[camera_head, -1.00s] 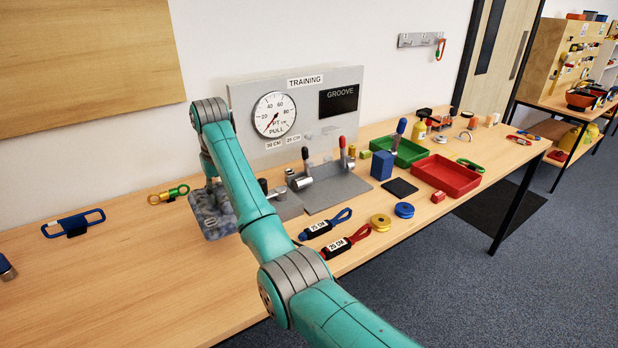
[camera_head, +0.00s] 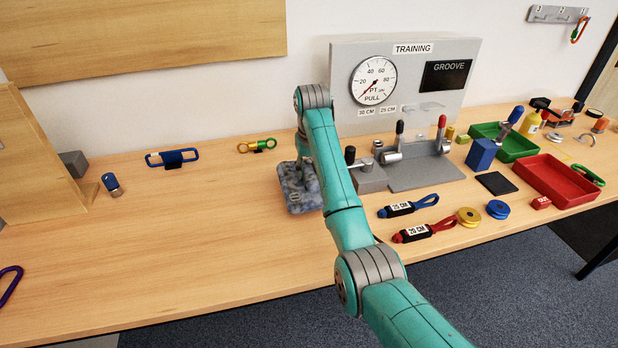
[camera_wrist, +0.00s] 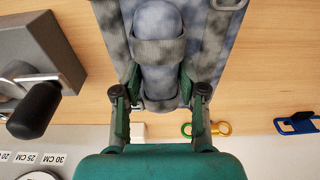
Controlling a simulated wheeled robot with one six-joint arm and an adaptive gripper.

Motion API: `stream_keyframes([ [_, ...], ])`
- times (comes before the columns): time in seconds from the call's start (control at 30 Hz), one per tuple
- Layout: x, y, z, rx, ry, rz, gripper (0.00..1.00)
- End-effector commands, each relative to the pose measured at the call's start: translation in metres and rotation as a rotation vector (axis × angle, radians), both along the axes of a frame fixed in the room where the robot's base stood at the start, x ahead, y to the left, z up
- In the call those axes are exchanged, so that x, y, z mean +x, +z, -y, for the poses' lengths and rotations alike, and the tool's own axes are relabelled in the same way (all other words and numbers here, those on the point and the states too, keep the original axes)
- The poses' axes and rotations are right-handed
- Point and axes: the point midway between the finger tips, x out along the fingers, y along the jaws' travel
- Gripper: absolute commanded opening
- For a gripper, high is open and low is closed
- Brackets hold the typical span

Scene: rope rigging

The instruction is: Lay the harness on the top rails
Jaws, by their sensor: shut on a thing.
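A blue-grey camouflage-patterned piece (camera_head: 298,190), which looks like the harness, is at the middle of the bench, beside the grey clamp base. In the wrist view this harness (camera_wrist: 207,50) has a padded grey roll with a strap across it and a metal ring at one edge. My gripper (camera_wrist: 160,82) is shut on the padded roll, one finger on each side. In the head view my arm hides most of the gripper. I cannot tell whether the harness touches the bench. I cannot identify any top rails.
A grey gauge panel (camera_head: 400,60) and toggle clamps (camera_head: 393,155) stand right of my arm. Two labelled cords (camera_head: 430,230), trays and spools lie further right. A wooden stand (camera_head: 35,155), a blue carabiner (camera_head: 172,158) and a gold-green link (camera_head: 257,146) are left.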

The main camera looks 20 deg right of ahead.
Motion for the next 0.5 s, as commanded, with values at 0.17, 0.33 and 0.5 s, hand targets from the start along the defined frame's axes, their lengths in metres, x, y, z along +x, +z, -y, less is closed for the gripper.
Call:
stream_keyframes([
  [0.17,-0.003,-0.021,0.000,0.000,0.000,0.002,0.00],
  [0.33,-0.004,-0.028,0.000,0.000,0.000,0.003,0.00],
  [0.5,-0.004,-0.028,0.000,0.000,0.000,0.003,0.00],
])
